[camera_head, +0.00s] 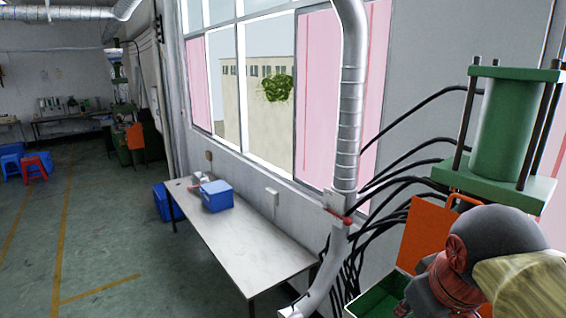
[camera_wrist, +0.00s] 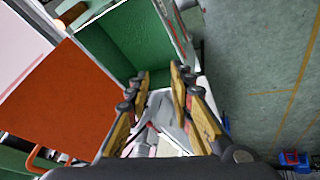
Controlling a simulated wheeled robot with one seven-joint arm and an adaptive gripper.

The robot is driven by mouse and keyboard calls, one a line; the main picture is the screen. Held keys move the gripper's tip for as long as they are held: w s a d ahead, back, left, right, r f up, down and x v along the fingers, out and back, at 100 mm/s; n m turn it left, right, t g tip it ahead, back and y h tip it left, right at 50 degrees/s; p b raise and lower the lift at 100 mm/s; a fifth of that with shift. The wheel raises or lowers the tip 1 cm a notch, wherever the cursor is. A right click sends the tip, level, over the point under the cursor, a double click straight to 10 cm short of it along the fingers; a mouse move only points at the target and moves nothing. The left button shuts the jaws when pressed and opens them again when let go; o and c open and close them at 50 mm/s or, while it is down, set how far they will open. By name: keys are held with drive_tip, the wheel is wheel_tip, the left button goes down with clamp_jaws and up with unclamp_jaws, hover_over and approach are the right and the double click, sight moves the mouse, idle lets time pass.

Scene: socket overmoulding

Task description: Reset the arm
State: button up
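My gripper (camera_wrist: 160,76) shows in the wrist view with its yellow-padded fingers apart and nothing between them. It points over a green tray-like part (camera_wrist: 122,38) of the press. An orange panel (camera_wrist: 50,98) lies to its left in that view. In the head view, a dark grey rounded shape with red and pale yellow parts fills the lower right in front of the press; it looks like my arm, but my fingertips cannot be made out there.
The green press (camera_head: 503,122) stands at the right, with an orange panel (camera_head: 428,235) and black hoses beside it. A silver duct (camera_head: 348,110) runs down near it. A white table (camera_head: 237,238) bears a blue bin (camera_head: 217,195). The floor at left is open, with stools (camera_head: 35,165) farther back.

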drive_tip(key=s+a+f+m+y, duration=0.1)
drive_tip(key=s+a+f, duration=0.1)
drive_tip(key=s+f, duration=0.3)
drive_tip(key=s+a+f+m, duration=0.2)
drive_tip(key=s+f, duration=0.1)
drive_tip(key=f, duration=0.5)
wheel_tip(320, 180, down, 34)
drive_tip(key=b, duration=3.4)
drive_tip(key=shift+w+d+b, duration=0.2)
drive_tip(key=shift+w+b, duration=0.15)
drive_tip(key=shift+w, duration=0.05)
